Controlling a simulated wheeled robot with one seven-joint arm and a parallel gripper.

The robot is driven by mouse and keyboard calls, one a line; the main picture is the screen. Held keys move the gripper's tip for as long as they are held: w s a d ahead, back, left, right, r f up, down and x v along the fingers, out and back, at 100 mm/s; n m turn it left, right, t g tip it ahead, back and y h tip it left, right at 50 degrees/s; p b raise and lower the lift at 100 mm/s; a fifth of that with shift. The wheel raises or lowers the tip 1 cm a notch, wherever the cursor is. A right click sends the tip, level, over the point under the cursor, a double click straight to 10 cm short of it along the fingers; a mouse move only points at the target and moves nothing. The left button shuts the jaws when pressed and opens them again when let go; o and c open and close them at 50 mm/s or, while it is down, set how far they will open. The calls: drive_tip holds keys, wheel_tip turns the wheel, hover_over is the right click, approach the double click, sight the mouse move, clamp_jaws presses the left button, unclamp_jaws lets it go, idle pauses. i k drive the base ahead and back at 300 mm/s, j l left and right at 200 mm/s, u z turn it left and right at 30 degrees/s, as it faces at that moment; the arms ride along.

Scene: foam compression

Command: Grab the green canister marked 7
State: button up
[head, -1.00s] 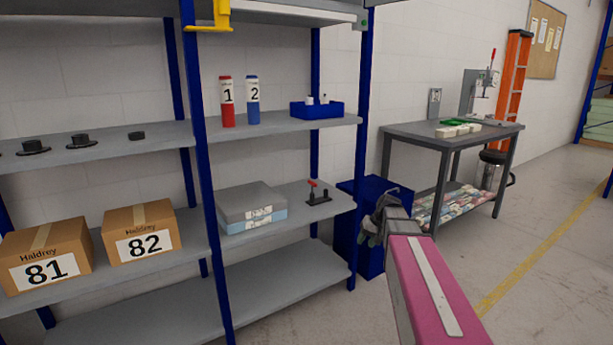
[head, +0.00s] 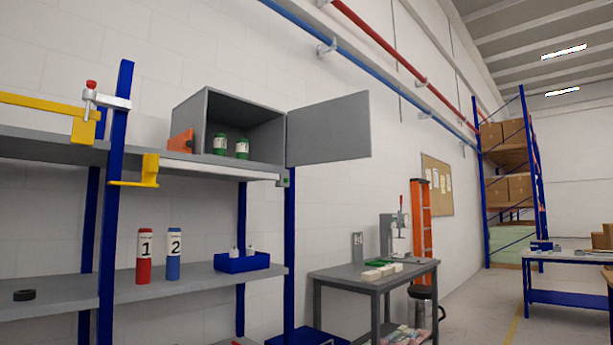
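Two green canisters stand side by side inside an open grey cabinet (head: 208,110) on the top shelf, the left one (head: 220,144) and the right one (head: 242,148). Both have pale labels, too small to read, so I cannot tell which is marked 7. The cabinet's door (head: 328,128) is swung open to the right. My gripper is not in view.
A red canister marked 1 (head: 144,257) and a blue one marked 2 (head: 173,254) stand on the shelf below, beside a blue bin (head: 242,262). An orange object (head: 181,142) is left of the cabinet. A clamp (head: 106,99) is on the upright. A workbench (head: 375,278) stands right.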

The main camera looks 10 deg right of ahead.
sight(243, 146)
drive_tip(key=l+u, duration=0.1)
drive_tip(key=u, duration=0.25)
drive_tip(key=i+l+u, duration=0.1)
drive_tip(key=u, duration=0.25)
drive_tip(key=l+u, duration=0.1)
drive_tip(key=u, duration=0.25)
drive_tip(key=l+u, duration=0.3)
drive_tip(key=l, duration=0.45)
drive_tip(key=l+u, duration=0.35)
drive_tip(key=l, duration=0.45)
drive_tip(key=l+u, duration=0.3)
drive_tip(key=l, duration=0.45)
drive_tip(key=k+l, duration=0.1)
drive_tip(key=l, duration=0.75)
drive_tip(key=k+l, duration=0.15)
drive_tip(key=l, duration=0.25)
drive_tip(key=k+l, duration=0.1)
drive_tip(key=l, duration=0.75)
drive_tip(key=k+u, duration=0.05)
